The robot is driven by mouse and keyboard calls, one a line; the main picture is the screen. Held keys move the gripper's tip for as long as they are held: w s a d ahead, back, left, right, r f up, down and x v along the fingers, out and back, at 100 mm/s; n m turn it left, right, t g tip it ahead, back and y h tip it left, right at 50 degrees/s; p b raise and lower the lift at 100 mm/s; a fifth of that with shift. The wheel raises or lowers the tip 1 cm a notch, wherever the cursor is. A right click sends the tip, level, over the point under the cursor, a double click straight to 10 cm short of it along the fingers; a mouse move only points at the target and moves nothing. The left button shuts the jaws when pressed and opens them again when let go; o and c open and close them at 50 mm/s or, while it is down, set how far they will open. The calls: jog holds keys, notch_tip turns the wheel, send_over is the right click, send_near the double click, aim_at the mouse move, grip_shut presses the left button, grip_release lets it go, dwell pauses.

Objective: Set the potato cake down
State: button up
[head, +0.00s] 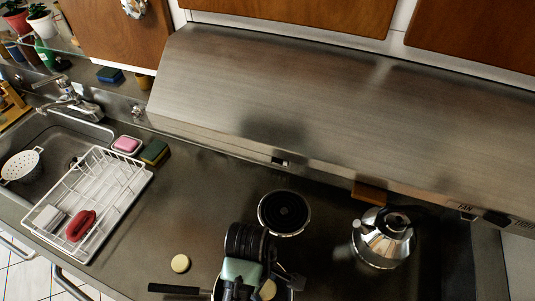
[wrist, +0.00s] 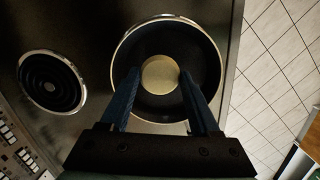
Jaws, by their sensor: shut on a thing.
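My gripper (wrist: 159,80) is shut on a pale round potato cake (wrist: 160,72), with one blue finger on each side of it. The held cake shows partly at the bottom of the head view (head: 268,289), beside my wrist. It is over the inside of a black frying pan with a silver rim (wrist: 205,42); the gap between cake and pan floor cannot be told. In the head view my arm hides most of the pan, but its dark handle (head: 175,289) points left. A second potato cake (head: 180,263) lies on the steel counter left of the pan.
A coil burner (head: 284,213) is bare behind the pan. A steel kettle (head: 383,238) stands to the right. A white dish rack (head: 125,200) with a red item is at left, near the sink. The range hood (head: 320,110) overhangs the back.

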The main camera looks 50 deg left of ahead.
aim_at(264, 293)
notch_tip(264, 293, down, 3)
jog(key=shift+s+a+f, duration=0.1)
jog(key=shift+f, duration=0.1)
jog(key=shift+f+p, duration=0.35)
jog(key=shift+f, duration=1.7)
jog(key=shift+f, duration=0.2)
jog(key=o, duration=1.3)
jog(key=shift+o, duration=0.2)
jog(key=r, duration=0.4)
jog(key=a+r, duration=0.1)
jog(key=r, duration=0.3)
jog(key=r+b, duration=0.1)
jog(key=r, duration=0.3)
jog(key=shift+s+a+r, duration=0.15)
jog(key=shift+s+r, duration=0.05)
